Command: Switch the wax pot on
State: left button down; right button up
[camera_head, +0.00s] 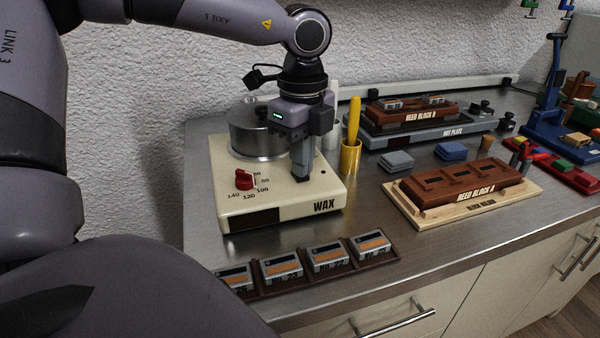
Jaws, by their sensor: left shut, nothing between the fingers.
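The wax pot is a cream base marked WAX (275,212) with a lidded metal pot (250,135) on top, at the left of the steel counter. A red dial (244,179) sits on its top front left, with numbers around it. A dark window (263,217) on its front face shows no light. My left gripper (301,178) is shut and empty, pointing down over the right part of the base, to the right of the dial. I cannot tell whether its tips touch the base; they hide part of its top. My right gripper is not in view.
A yellow-handled tool stands in a yellow cup (349,158) just right of the pot.

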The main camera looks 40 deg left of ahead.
pick_arm(q)
jog(key=shift+f+b, duration=0.35)
jog(key=shift+f, duration=0.05)
jog(key=shift+r, duration=0.1)
jog(key=shift+r+p, duration=1.7)
jog(key=shift+r, duration=1.7)
